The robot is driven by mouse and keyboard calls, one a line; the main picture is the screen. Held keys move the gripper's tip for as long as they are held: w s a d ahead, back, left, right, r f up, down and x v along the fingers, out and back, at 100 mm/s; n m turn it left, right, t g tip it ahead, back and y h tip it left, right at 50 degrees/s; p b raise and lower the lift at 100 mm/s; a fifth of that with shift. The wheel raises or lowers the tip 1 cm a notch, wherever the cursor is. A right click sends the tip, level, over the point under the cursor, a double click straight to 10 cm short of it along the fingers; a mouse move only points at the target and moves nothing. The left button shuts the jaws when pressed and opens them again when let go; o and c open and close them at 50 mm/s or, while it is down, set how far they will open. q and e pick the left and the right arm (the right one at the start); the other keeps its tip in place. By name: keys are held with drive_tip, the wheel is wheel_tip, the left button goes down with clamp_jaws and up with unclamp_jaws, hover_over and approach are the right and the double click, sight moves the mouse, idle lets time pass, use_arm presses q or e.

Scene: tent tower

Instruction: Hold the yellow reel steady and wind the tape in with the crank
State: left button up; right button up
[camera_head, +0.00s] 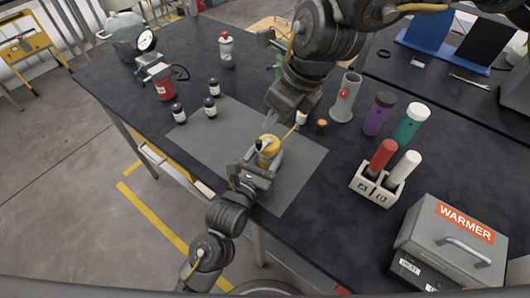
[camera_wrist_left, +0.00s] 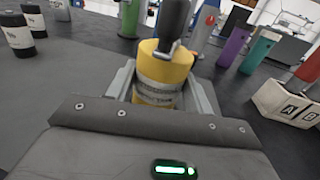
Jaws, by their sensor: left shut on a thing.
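The yellow reel (camera_head: 268,146) stands upright near the front of the grey mat, and it also shows large in the left wrist view (camera_wrist_left: 165,68), with grey tape around its middle. A dark upright crank handle (camera_wrist_left: 174,20) is on its top. My left gripper (camera_head: 258,167) is shut on the reel, with one grey jaw on each side in the left wrist view (camera_wrist_left: 164,95). My right gripper (camera_head: 281,108) is above and behind the reel in the head view. Its fingertips are too small and dark to tell open from shut.
A grey stand (camera_head: 344,100), purple (camera_head: 380,115) and teal (camera_head: 408,125) cylinders, a lettered rack (camera_head: 376,188) and a warmer box (camera_head: 452,240) stand to the right. The mat's front-right part is clear.

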drive_tip(key=d, duration=0.1)
drive_tip(key=s+d+n, duration=0.1)
drive_tip(key=d, duration=0.1)
drive_tip(key=d+r+n+h, duration=0.1)
drive_tip(key=d, duration=0.1)
drive_tip(key=shift+s+d+g, duration=0.1)
drive_tip(key=shift+s+g, duration=0.25)
drive_tip(key=shift+g, duration=0.05)
clamp_jaws()
approach(267, 141)
drive_tip(key=shift+s+a+f, duration=0.7)
drive_tip(key=shift+s+f, duration=0.65)
drive_tip(key=shift+f, duration=1.1)
drive_tip(key=shift+a+m, duration=0.35)
drive_tip(key=shift+m, duration=0.65)
